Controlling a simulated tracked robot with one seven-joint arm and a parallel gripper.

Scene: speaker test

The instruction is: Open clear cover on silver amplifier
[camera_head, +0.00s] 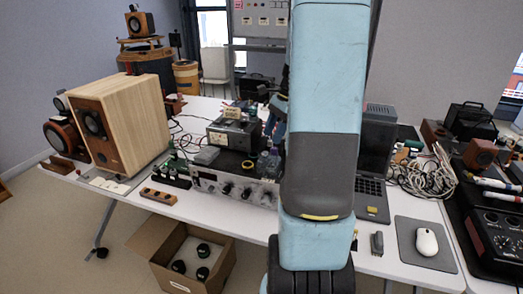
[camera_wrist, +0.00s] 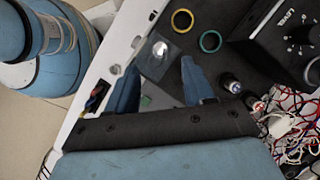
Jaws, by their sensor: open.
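The silver amplifier (camera_head: 236,187) stands at the front edge of the white table in the head view, with dark knobs on its front panel. My arm covers its right end. I cannot make out a clear cover there for certain. In the wrist view my gripper (camera_wrist: 158,64) is open, its two blue fingers apart with nothing gripped. A greyish, glassy-looking plate (camera_wrist: 152,68) with a bright round spot shows between and beyond the fingers. I cannot tell whether it is the clear cover, or whether the fingers touch it.
A yellow ring (camera_wrist: 182,20), a green ring (camera_wrist: 210,41) and a black box with a dial (camera_wrist: 290,32) lie beyond the fingers. Tangled wires (camera_wrist: 290,120) are at right. A wooden speaker (camera_head: 122,118) stands left; a laptop (camera_head: 372,190) and mouse (camera_head: 427,242) are right.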

